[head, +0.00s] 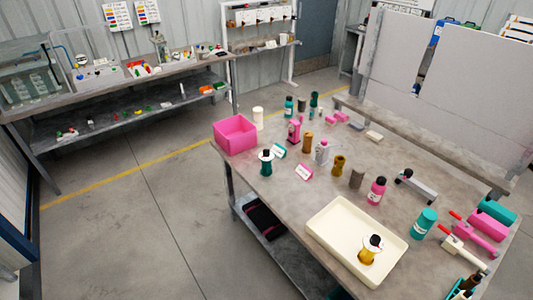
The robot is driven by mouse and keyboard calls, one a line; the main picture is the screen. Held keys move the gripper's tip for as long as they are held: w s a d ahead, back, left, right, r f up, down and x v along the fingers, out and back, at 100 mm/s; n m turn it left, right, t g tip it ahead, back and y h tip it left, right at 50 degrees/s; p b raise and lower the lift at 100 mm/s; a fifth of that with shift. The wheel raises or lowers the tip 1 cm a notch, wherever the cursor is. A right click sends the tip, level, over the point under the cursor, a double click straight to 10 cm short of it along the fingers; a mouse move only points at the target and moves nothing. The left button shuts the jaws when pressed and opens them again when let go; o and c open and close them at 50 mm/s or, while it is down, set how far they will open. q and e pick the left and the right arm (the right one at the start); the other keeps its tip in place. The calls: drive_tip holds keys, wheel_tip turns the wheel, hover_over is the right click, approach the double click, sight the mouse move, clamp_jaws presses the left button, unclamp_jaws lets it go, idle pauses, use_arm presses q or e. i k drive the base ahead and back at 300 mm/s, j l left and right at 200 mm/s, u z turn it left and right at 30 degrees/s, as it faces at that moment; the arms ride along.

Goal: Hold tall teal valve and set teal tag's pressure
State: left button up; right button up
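A teal valve-like piece (266,166) with a black knob and a pale collar stands upright near the left edge of the table. A teal tag (279,151) with a white face stands just behind it to the right; its writing is too small to read. Other teal pieces, a teal bottle (289,106) and a slim teal piece (314,101), stand at the far end. I cannot tell for certain which teal piece is the tall valve. Neither of my grippers is in view, and nothing is held.
A cream tray (323,238) holds a yellow valve (366,256) at the near end. A pink bin (235,134) sits at the far left corner. A pink tag (304,172), a pink bottle (377,191) and a teal cylinder (425,222) stand around. Floor left of the table is clear.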

sight(265, 152)
drive_tip(key=i+j+z, duration=0.1)
drive_tip(key=z, duration=0.6)
drive_tip(key=i+j+z, duration=0.25)
drive_tip(key=j, duration=0.15)
drive_tip(key=j+z, duration=0.25)
drive_tip(key=i+j+z, duration=0.25)
drive_tip(key=j, duration=0.3)
drive_tip(key=j+z, duration=0.25)
drive_tip(key=j, duration=0.2)
